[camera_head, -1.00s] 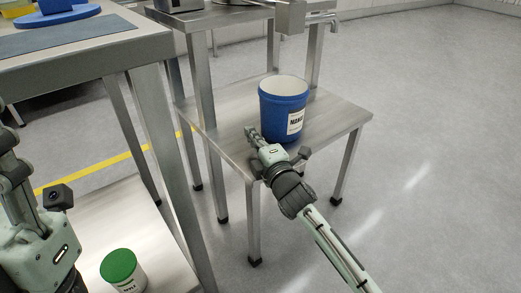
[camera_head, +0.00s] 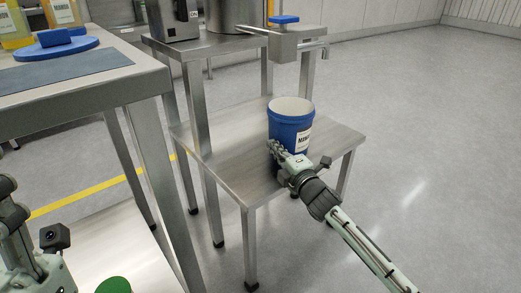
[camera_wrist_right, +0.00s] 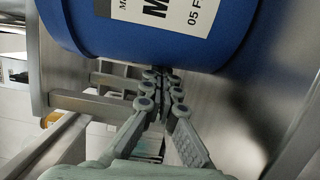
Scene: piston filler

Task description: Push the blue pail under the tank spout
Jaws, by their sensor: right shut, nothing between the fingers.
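The blue pail (camera_head: 288,133) has a white top and a white label, and stands upright on the low metal shelf (camera_head: 225,165). My right gripper (camera_head: 274,149) is shut and empty, low against the pail's near left side. In the right wrist view, the shut fingertips (camera_wrist_right: 160,76) meet the lower edge of the pail (camera_wrist_right: 225,45) and seem to touch it. The steel tank (camera_head: 236,16) stands on the upper table; its spout block (camera_head: 284,47) with a blue handle overhangs above and behind the pail. Only part of my left wrist shows at lower left; its fingers are hidden.
A workbench (camera_head: 90,95) with a blue round stand (camera_head: 55,47) and yellow bottles is at left. A green lid (camera_head: 114,286) shows at the bottom edge. Table legs rise behind the pail. The shelf is bare left of the pail; open floor lies right.

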